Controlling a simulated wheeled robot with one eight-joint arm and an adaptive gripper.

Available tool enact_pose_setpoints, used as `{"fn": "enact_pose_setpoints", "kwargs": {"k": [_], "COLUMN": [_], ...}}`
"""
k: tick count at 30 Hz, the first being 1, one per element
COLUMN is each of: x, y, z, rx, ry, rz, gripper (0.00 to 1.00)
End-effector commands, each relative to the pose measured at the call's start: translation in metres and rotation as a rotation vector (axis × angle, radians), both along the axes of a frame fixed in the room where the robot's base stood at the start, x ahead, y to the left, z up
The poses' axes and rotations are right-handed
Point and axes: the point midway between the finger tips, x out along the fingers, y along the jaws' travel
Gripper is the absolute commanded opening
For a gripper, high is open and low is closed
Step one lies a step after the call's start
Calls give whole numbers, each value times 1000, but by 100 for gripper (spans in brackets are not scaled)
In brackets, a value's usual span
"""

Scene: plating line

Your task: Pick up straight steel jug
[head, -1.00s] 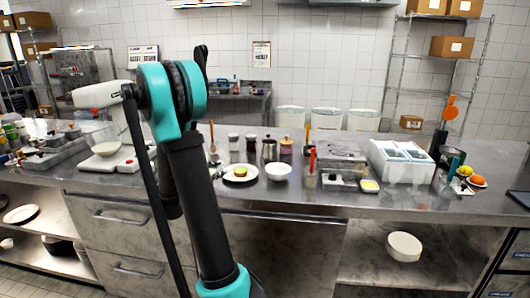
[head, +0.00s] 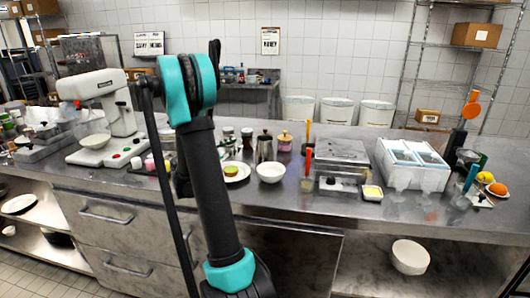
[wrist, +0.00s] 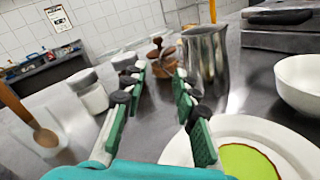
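The straight steel jug (head: 265,148) stands upright on the steel counter, behind the white bowl (head: 271,173), in the head view. In the wrist view the jug (wrist: 207,58) is upright, just beyond and to the right of my gripper's right finger. My gripper (wrist: 160,82) is open, with its two green-padded fingers apart and nothing held between them. A wooden-lidded jar (wrist: 163,60) shows beyond the gap between the fingers. In the head view my own arm hides the gripper.
A plate (wrist: 280,140) with a green item lies close by, right of my fingers, and the bowl (wrist: 300,85) is further right. A white jar (wrist: 92,92) and a wooden-handled spoon (wrist: 45,135) are on the left. A white container (head: 412,166) stands further right on the counter.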

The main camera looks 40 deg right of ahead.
Motion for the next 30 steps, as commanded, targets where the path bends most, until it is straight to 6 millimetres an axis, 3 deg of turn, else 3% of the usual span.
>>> {"fn": "enact_pose_setpoints", "kwargs": {"k": [7,17,25,30], "x": [8,12,18,20], "y": [-44,-63,-99,-108], "z": [0,-2,-6,-6], "rx": [0,0,0,0], "ry": [0,0,0,0], "rz": [-3,-1,-3,0], "gripper": [29,29,29,29]}}
